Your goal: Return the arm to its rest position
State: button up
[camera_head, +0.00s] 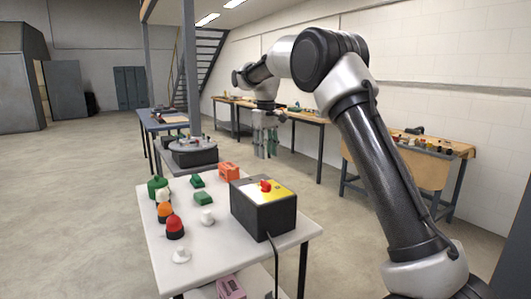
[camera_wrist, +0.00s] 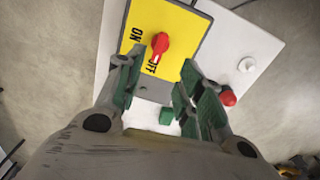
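My arm rises on the right of the head view and reaches over to the back of the white table (camera_head: 314,229). My gripper (camera_head: 265,148) hangs from it, pointing down, above and behind the switch box (camera_head: 262,216). In the wrist view my gripper's green-padded fingers (camera_wrist: 158,82) are spread apart with nothing between them. The box has a yellow top marked ON and OFF and a red knob (camera_head: 266,186). The knob (camera_wrist: 158,45) also shows beyond the fingertips in the wrist view, clear of them.
On the table stand a red-domed piece (camera_head: 174,228), an orange one (camera_head: 165,211), white pieces (camera_head: 181,255), green blocks (camera_head: 203,198) and an orange block (camera_head: 229,171). A cable runs down from the box. Workbenches (camera_head: 432,148) line the right wall. Open floor lies left.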

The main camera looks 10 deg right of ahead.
jog(key=shift+m, duration=0.3)
jog(key=f, duration=0.2)
jog(key=s+f, duration=0.1)
jog(key=f, duration=0.1)
jog(key=shift+s+d+f, duration=0.1)
jog(key=shift+s+d, duration=0.05)
jog(key=s+d+r+m+t, duration=0.1)
jog(key=s+d, duration=0.4)
jog(key=s, duration=0.9)
jog(key=s+d+r+m+t, duration=0.1)
jog(key=s+d, duration=0.3)
jog(key=s, duration=1)
jog(key=s+d+r+m+t, duration=0.1)
jog(key=s+d, duration=0.4)
jog(key=s, duration=0.9)
notch_tip(320, 180, up, 2)
jog(key=shift+s+d+r+m+t, duration=0.1)
jog(key=shift+s+d+m+t, duration=0.3)
jog(key=shift+t, duration=0.3)
jog(key=shift+a, duration=0.1)
